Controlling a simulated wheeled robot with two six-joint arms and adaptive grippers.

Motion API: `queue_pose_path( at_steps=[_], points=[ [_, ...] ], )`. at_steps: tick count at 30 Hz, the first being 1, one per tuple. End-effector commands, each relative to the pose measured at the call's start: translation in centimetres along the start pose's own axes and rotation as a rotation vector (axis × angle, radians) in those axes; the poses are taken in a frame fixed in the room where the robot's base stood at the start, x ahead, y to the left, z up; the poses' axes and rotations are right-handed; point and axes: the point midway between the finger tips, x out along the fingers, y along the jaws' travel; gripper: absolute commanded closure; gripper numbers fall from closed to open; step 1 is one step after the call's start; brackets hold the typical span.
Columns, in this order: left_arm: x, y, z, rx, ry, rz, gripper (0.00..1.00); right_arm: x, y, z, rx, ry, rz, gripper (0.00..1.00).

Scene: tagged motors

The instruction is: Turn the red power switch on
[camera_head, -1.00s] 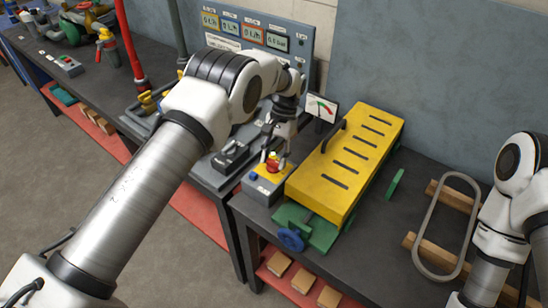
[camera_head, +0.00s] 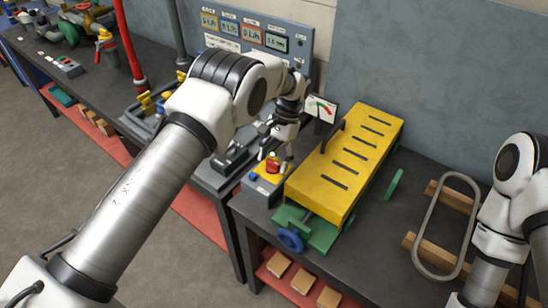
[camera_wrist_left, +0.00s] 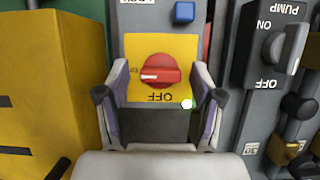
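The red power switch (camera_wrist_left: 160,71) is a round knob on a yellow plate (camera_wrist_left: 193,48), with an upside-down OFF label below it in the left wrist view. Its pale pointer mark faces left there. In the head view, the red knob (camera_head: 272,160) sits on a small box at the left end of the yellow machine. My left gripper (camera_wrist_left: 162,70) is open, with one finger on each side of the knob and visible gaps between them. In the head view, my left gripper (camera_head: 280,150) is over the switch box, partly hidden by its wrist. My right gripper is out of view.
The yellow slotted machine (camera_head: 345,160) stands close beside the switch box. A PUMP switch (camera_wrist_left: 278,45) is on the other side in the wrist view. A meter (camera_head: 321,108) and a display panel (camera_head: 258,40) stand behind. A grey oval loop (camera_head: 447,225) lies at right.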

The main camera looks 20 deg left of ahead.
Motion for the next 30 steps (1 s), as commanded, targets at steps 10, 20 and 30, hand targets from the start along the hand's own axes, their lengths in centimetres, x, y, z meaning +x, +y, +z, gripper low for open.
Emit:
queue_pose_path(
  at_steps=[10, 20, 30],
  points=[
    [-0.9, -0.1, -0.1, -0.002, 0.006, -0.002, 0.31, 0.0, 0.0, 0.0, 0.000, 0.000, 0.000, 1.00],
    [-8.6, -0.1, -0.2, -0.001, 0.009, -0.002, 0.31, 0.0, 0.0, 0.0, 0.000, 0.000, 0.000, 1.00],
    [-12.1, 0.0, 0.0, -0.001, 0.002, -0.001, 0.31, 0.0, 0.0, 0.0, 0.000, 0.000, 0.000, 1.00]
  ],
)
